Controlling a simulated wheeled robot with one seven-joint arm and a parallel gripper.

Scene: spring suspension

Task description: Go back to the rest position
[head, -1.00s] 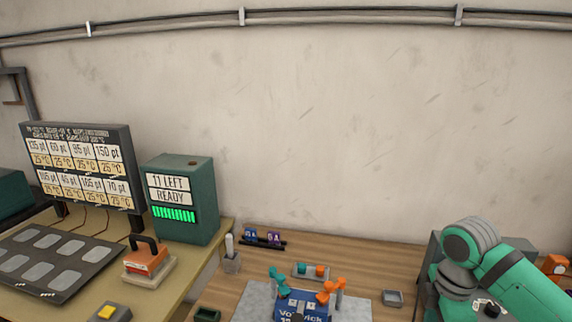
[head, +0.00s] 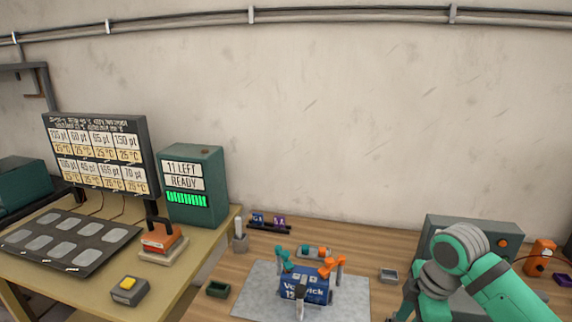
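My arm is at the right of the head view, with green links and a grey joint in front of a grey box. My gripper's fingertips cannot be made out with certainty; the arm's lower end runs down out of the picture. A blue box marked with white lettering (head: 312,288) stands on a grey mat (head: 255,290) on the wooden table. Teal and orange clamp-like parts stand at its top corners, and a grey upright piece is in front of it.
A yellow-topped table at the left holds a dark pad plate (head: 110,237), an orange-handled press (head: 160,238), a yellow-button box (head: 129,291) and a green unit reading "11 LEFT READY" (head: 205,215). A grey box (head: 450,228) stands at the right. Small trays lie beside the mat.

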